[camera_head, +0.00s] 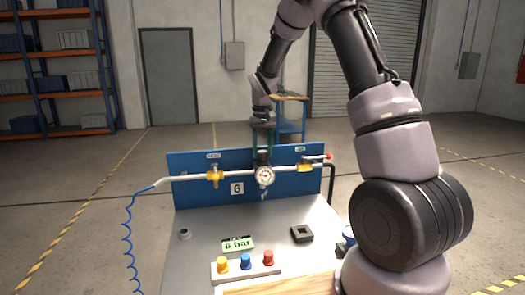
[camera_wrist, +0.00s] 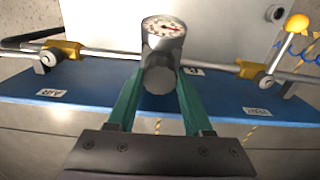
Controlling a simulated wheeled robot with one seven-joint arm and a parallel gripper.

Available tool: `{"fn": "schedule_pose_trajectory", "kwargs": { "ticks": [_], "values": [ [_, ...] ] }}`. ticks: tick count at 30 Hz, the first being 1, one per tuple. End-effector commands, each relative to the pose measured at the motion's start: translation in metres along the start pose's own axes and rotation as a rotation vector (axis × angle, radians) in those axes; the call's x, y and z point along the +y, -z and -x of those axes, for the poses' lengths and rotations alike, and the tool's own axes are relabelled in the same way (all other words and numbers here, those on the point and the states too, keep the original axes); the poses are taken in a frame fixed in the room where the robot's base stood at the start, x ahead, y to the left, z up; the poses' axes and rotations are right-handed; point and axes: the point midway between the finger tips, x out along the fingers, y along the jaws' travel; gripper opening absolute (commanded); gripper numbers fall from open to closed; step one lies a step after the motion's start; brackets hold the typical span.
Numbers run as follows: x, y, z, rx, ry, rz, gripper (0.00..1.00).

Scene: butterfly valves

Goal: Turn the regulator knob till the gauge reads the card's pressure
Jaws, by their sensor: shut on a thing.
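The regulator knob (camera_wrist: 160,80) is a grey cylinder in the wrist view, under the round white gauge (camera_wrist: 163,27). In the head view the gauge (camera_head: 264,175) sits in the middle of the pipe, and its reading is too small to tell. The wrist view shows a red needle, but I cannot read the value. My gripper (camera_wrist: 160,84) has its green fingers on both sides of the knob, shut on it. In the head view my gripper (camera_head: 262,142) comes down on the knob from above. The green card (camera_head: 238,244) on the bench reads 6 bar.
A blue panel (camera_head: 190,190) carries the pipe, with yellow valves at left (camera_head: 215,175) and right (camera_head: 305,166). A board with yellow, blue and red knobs (camera_head: 246,270) and a dark square block (camera_head: 301,234) are on the bench. A blue coiled hose (camera_head: 129,235) hangs at left.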

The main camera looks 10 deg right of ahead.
Motion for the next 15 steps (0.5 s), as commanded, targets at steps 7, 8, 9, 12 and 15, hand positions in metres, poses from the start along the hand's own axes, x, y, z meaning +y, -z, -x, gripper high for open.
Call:
{"fn": "schedule_pose_trajectory", "kwargs": {
  "ticks": [7, 8, 9, 12, 15],
  "values": [
    [0.0000, 0.0003, 0.0003, 0.001, -0.001, -0.235, 0.00],
    [-0.0001, 0.0003, 0.0003, 0.001, -0.001, -0.262, 0.00],
    [-0.0003, 0.0003, 0.0003, 0.001, -0.001, -0.300, 0.00],
    [-0.0003, 0.0003, 0.0003, 0.001, 0.000, -0.395, 0.00],
    [-0.0001, 0.0004, 0.0003, 0.002, -0.001, -0.490, 0.00]
  ]
}}
